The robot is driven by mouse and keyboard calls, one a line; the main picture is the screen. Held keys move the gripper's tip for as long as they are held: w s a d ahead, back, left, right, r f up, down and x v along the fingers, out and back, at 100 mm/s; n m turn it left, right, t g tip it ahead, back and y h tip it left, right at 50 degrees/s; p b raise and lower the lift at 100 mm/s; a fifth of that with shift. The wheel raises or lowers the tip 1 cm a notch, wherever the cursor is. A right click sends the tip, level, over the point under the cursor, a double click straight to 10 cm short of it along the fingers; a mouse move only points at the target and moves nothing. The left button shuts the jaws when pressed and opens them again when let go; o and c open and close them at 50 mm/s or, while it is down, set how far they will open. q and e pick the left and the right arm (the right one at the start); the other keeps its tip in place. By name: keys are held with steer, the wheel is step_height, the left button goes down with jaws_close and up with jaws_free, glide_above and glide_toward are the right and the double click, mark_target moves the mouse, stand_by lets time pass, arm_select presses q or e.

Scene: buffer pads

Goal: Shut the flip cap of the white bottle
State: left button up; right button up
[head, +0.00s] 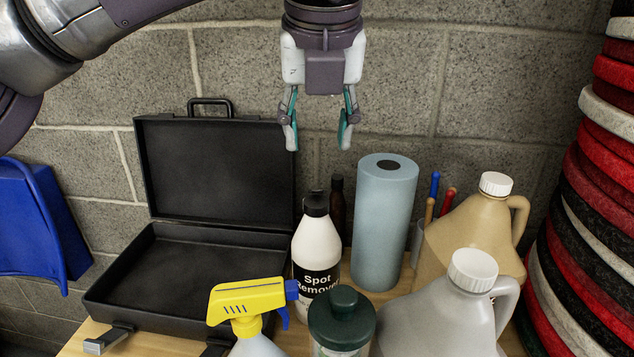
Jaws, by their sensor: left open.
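The white bottle (316,243) stands upright on the table, with a black label reading "Spot Remover". Its black cap (316,204) is on top; I cannot tell whether the flip lid is raised. My left gripper (318,138) is open and empty, pointing down in the air above the bottle, its fingertips apart from the cap. The bottle's lower part is partly hidden behind a yellow spray head. My right gripper is not in view.
Close around the bottle are a yellow spray bottle (247,302), a dark-green-lidded jar (341,320), a dark bottle (337,212), a blue-grey roll (383,225) and an open black case (215,165). Jugs (450,310) stand right. A block wall is behind.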

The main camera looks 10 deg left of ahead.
mark_target(317, 208)
arm_select(q)
steer(key=p+x, duration=0.1)
steer(key=x, duration=0.9)
steer(key=shift+w+f+p, duration=0.1)
steer(key=shift+f+p, duration=0.2)
steer(key=shift+p, duration=0.1)
jaws_close()
